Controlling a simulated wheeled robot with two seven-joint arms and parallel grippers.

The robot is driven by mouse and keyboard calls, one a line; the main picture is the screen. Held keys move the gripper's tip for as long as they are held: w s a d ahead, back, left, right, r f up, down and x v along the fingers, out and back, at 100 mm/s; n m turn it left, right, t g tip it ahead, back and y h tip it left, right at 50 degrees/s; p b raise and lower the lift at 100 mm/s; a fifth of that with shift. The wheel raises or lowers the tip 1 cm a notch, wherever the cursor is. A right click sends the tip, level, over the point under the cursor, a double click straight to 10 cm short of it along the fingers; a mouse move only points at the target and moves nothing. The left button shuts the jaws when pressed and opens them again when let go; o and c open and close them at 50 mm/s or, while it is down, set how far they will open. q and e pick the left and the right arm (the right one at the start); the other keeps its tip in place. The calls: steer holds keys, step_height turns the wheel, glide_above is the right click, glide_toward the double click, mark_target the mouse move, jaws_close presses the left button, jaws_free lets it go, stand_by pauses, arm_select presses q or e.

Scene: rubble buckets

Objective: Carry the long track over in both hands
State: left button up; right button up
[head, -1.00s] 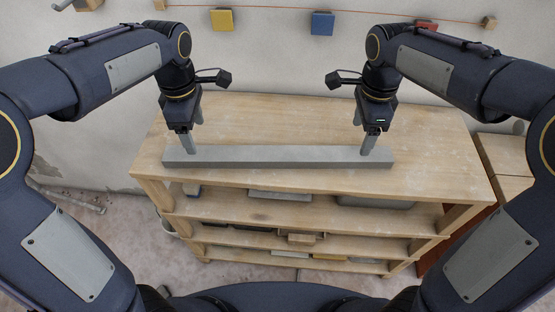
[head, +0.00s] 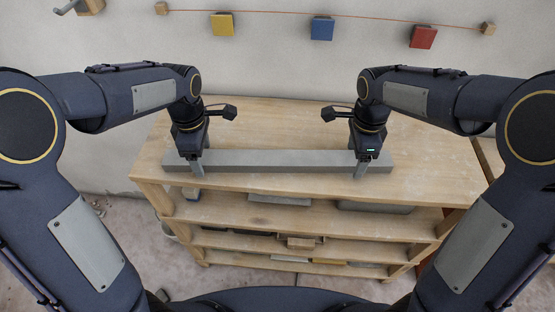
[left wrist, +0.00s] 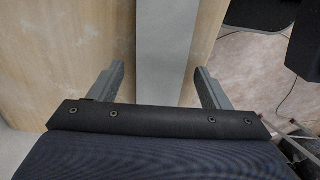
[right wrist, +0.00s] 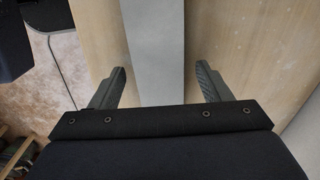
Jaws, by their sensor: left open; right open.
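The long track (head: 278,161) is a straight grey bar lying along the front of the wooden shelf top. My left gripper (head: 196,163) is open near its left end, and my right gripper (head: 362,164) is open near its right end. In the left wrist view the track (left wrist: 165,45) passes between the two open fingers (left wrist: 160,85), with a gap on each side. In the right wrist view the track (right wrist: 155,45) also passes between the open fingers (right wrist: 158,84). In the head view the near fingers overlap the track's front face; the far fingers are hidden.
The wooden shelf unit (head: 300,112) has a clear top behind the track. Lower shelves hold grey and wooden pieces. Yellow (head: 222,24), blue (head: 322,28) and red (head: 423,37) blocks hang along an orange line on the wall.

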arm_select(q)
steer(key=shift+f, duration=0.25)
arm_select(e)
steer(key=shift+f, duration=0.25)
arm_select(q)
jaws_close()
arm_select(e)
jaws_close()
